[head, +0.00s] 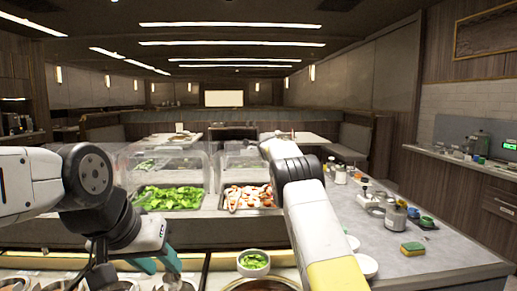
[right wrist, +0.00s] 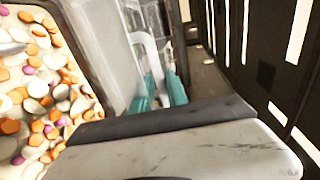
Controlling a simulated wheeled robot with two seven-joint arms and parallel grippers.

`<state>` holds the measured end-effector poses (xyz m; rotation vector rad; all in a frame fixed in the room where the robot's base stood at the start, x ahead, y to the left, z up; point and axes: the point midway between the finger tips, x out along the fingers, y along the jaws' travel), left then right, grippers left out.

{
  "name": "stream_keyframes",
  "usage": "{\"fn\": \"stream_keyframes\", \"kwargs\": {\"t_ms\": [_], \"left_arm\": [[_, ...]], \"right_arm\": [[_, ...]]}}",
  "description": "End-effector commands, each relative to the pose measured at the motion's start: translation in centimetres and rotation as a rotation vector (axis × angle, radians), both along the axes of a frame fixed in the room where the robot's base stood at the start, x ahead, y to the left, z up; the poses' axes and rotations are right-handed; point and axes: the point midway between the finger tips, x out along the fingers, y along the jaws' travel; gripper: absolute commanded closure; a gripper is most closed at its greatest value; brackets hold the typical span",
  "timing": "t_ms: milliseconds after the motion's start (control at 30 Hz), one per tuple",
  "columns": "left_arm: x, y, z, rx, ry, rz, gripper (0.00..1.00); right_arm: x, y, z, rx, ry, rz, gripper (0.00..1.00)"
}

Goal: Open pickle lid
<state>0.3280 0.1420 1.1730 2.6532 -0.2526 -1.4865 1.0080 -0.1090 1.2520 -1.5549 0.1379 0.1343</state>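A tray of orange and white pieces (head: 248,198) sits at the counter's middle under a clear lid (head: 240,161); I take it as the pickle tray. In the right wrist view mixed orange, white and purple pieces (right wrist: 40,90) fill the left side. My right arm reaches forward beside the tray; its gripper is hidden in the head view. In the right wrist view the right gripper's teal fingers (right wrist: 163,92) are close together; whether they hold anything is unclear. My left gripper (head: 158,262) is at the lower left, its teal fingers spread, over the near sauce wells.
Green leaves (head: 168,198) lie under another clear cover on the left. A bowl of green pieces (head: 253,263) stands in front. On the right counter are bottles (head: 396,217), a yellow-green sponge (head: 412,249) and white bowls (head: 365,266). Sauce wells line the near edge.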

Motion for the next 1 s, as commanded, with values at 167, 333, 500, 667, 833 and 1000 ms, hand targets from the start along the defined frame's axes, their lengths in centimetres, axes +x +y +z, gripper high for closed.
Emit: {"fn": "stream_keyframes", "kwargs": {"t_ms": [167,333,500,667,833,1000], "left_arm": [[0.00,0.00,0.00,0.000,0.000,0.000,0.64],[0.00,0.00,0.00,0.000,0.000,0.000,0.64],[0.00,0.00,0.00,0.000,0.000,0.000,0.64],[0.00,0.00,0.00,0.000,0.000,0.000,0.64],[0.00,0.00,0.00,0.000,0.000,0.000,0.64],[0.00,0.00,0.00,0.000,0.000,0.000,0.64]], "right_arm": [[0.08,-0.06,0.04,0.000,-0.001,-0.001,0.81],[0.07,-0.04,0.04,0.000,-0.001,0.000,0.93],[0.07,-0.03,0.03,0.000,-0.001,0.000,1.00],[0.06,-0.02,0.01,0.000,0.000,0.000,1.00],[0.06,-0.01,0.00,0.000,0.000,0.000,1.00],[0.06,0.00,-0.01,0.000,0.000,0.000,1.00]]}}
